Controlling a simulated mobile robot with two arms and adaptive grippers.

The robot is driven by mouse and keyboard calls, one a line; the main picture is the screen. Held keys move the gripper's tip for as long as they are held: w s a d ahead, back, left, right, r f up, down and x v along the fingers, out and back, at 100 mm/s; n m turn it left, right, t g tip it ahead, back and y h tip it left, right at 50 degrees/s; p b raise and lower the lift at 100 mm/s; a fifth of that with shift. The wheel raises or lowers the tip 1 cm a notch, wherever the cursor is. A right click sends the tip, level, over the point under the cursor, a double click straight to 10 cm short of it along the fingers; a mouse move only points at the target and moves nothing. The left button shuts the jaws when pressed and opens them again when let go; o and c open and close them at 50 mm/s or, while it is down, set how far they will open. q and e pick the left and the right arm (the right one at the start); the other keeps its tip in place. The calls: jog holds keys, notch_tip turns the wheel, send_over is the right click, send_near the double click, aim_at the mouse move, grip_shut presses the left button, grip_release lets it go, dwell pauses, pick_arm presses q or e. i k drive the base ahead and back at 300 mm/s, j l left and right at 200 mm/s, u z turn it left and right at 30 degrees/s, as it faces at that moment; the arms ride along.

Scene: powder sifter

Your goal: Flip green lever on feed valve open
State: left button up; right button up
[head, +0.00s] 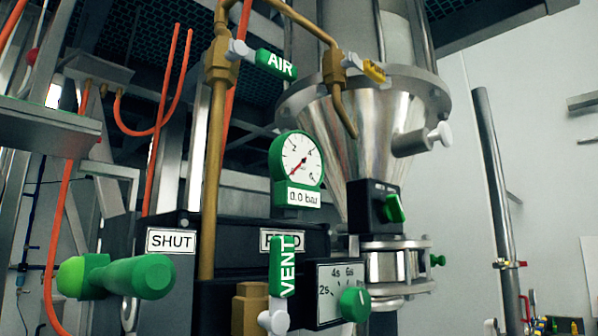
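A thick green lever (135,277) lies roughly horizontal at the lower left, with its rounded grip end pointing right. It sits in front of a dark box (225,235). A white SHUT label (171,240) is on the box just above the grip. A second label (268,241), apparently FEED, is partly hidden behind the upright green VENT lever (283,265). Any OPEN label is not visible. Neither of my grippers is in view, and nothing touches the green lever.
A green AIR lever (276,64) sits on the brass pipe (213,160). A gauge (300,158) reads 0.0 bar. A timer with a green knob (354,304) is at the lower middle. A steel hopper (375,140) stands behind. Orange hoses hang at left.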

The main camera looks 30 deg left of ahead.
aim_at(87, 278)
jog(key=u, duration=1.55)
